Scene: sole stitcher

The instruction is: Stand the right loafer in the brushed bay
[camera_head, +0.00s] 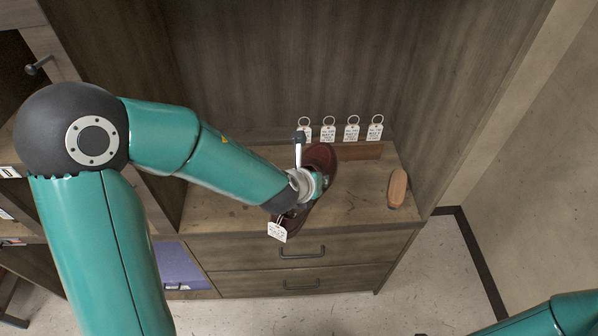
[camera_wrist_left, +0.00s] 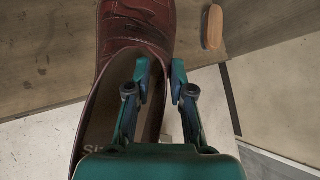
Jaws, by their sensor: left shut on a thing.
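A dark red-brown loafer (camera_head: 321,158) is over the wooden bench top in the head view, its toe toward the back wall and a white tag (camera_head: 277,231) at its heel end. My left gripper (camera_head: 293,210) is shut on it. In the left wrist view the loafer (camera_wrist_left: 137,22) fills the upper middle, and my left gripper (camera_wrist_left: 163,85) has one finger inside the opening and one outside the side wall. Whether the sole touches the bench top is hidden. I cannot make out which place is the brushed bay. My right gripper is out of view.
Several white ringed tags (camera_head: 352,132) stand along a brown block (camera_head: 357,151) at the back. A wooden brush (camera_head: 397,188) lies at the right of the bench top (camera_head: 357,208), also in the left wrist view (camera_wrist_left: 212,27). Side panels and two drawers (camera_head: 300,250) bound the bench.

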